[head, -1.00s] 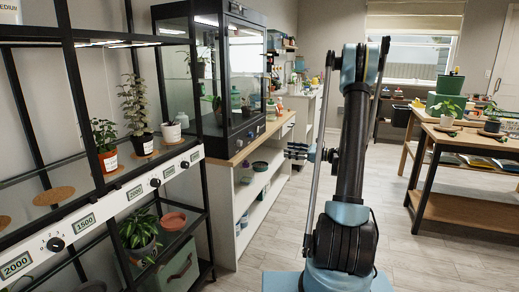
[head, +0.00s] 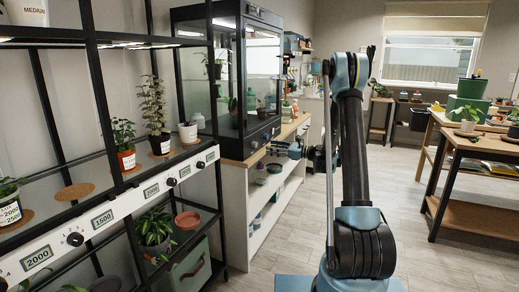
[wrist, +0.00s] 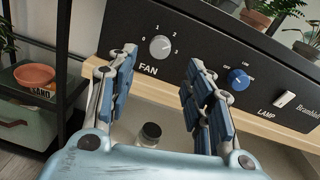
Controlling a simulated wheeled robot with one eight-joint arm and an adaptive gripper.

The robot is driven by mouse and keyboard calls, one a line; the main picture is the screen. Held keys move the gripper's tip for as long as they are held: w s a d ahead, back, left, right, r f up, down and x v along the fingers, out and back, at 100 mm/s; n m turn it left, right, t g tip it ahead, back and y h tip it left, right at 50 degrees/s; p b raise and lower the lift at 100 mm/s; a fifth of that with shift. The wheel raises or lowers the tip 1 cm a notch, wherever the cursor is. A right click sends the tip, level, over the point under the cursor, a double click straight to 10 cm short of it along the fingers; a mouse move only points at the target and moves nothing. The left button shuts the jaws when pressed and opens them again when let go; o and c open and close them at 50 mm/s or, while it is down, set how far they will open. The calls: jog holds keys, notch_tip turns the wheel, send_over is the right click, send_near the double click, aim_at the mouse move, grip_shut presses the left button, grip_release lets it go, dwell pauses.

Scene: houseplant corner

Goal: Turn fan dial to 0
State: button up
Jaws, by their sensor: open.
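The fan dial (wrist: 160,46) is a light grey round knob on the black front panel (wrist: 215,48) of the glass cabinet. Numbers 0 to 3 stand around it and "FAN" is printed below; I cannot tell surely which number its mark faces. My gripper (wrist: 161,72) is open and empty, with its blue-padded fingers reaching toward the panel. In the wrist view the dial shows between and a little above the fingertips, and I see no contact. In the head view my gripper (head: 284,149) is close in front of the cabinet (head: 240,75), where the dial is too small to make out.
A blue lamp knob (wrist: 238,79) and a white switch (wrist: 285,98) sit right of the dial. A wooden ledge (wrist: 262,123) runs below the panel. A black-framed plant rack (head: 98,95) stands at left. The floor (head: 290,235) beside my arm is clear.

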aim_at(255, 145)
jog(key=x, duration=0.8)
jog(key=c, duration=1)
